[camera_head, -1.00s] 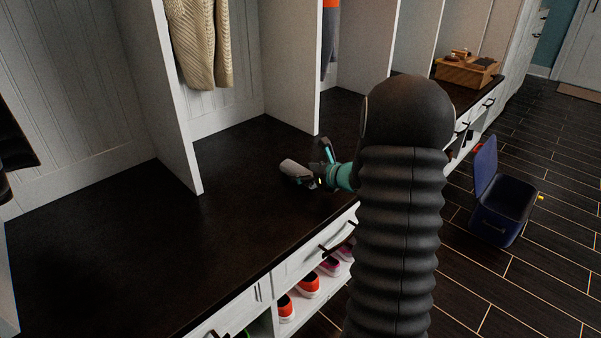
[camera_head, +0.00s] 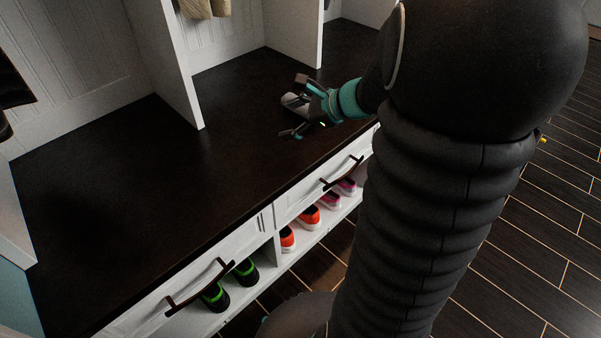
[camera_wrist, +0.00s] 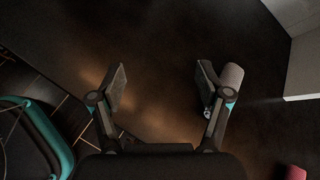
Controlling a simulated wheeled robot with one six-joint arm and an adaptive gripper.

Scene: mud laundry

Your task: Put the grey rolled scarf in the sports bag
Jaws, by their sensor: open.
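The grey rolled scarf (camera_head: 293,103) lies on the dark bench top near the middle of the head view. In the wrist view it (camera_wrist: 232,76) is just outside the right-hand finger, which partly hides it. My gripper (camera_head: 297,108) is open, low over the bench at the scarf. In the wrist view the space between the fingertips of my gripper (camera_wrist: 162,78) shows only bare bench.
The dark bench top (camera_head: 130,190) is mostly bare. White upright dividers (camera_head: 178,65) stand at its back. Below are drawers with dark handles (camera_head: 200,287) and a shelf with several shoes (camera_head: 308,217). A small red thing (camera_wrist: 296,172) shows at the wrist view's lower right corner.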

